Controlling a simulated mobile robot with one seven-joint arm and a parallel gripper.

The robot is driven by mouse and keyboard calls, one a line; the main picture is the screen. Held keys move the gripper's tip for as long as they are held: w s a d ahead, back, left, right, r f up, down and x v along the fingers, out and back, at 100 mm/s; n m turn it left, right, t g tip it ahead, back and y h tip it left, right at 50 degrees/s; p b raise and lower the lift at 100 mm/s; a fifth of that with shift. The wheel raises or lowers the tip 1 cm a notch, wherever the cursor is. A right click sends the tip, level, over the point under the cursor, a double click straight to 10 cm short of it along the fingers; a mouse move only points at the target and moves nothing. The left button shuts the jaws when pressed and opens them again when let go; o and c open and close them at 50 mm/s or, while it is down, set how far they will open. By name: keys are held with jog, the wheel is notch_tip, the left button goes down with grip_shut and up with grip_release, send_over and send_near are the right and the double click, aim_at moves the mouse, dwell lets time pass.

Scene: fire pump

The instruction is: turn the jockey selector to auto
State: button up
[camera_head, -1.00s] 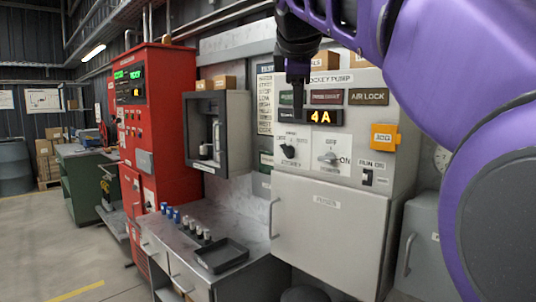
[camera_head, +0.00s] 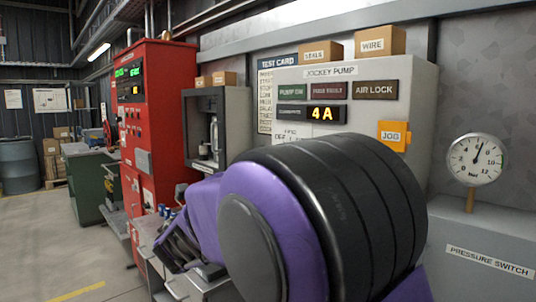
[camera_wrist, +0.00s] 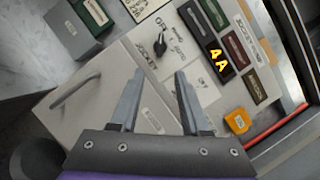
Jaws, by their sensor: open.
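The light grey jockey pump panel (camera_head: 417,95) shows in the head view, its amber display reading 4A. My arm covers the jockey selector there. In the wrist view the selector is a small black knob (camera_wrist: 160,44) on a pale label plate, beyond the fingertips. Its lettering is too small to tell the position it points to. My gripper (camera_wrist: 160,74) is open and empty, with its fingers apart and the knob ahead of the gap. The fingers appear clear of the knob. The right finger partly covers the neighbouring switch plate (camera_wrist: 201,92).
An orange JOG button (camera_head: 393,135) sits at the panel's right, also visible in the wrist view (camera_wrist: 237,121). A cabinet handle (camera_wrist: 75,93) sticks out at left. A pressure gauge (camera_head: 476,160) stands at right. A red cabinet (camera_head: 166,100) stands left.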

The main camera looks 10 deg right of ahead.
jog(key=x, duration=1.7)
jog(key=shift+d+r, duration=0.1)
grip_shut()
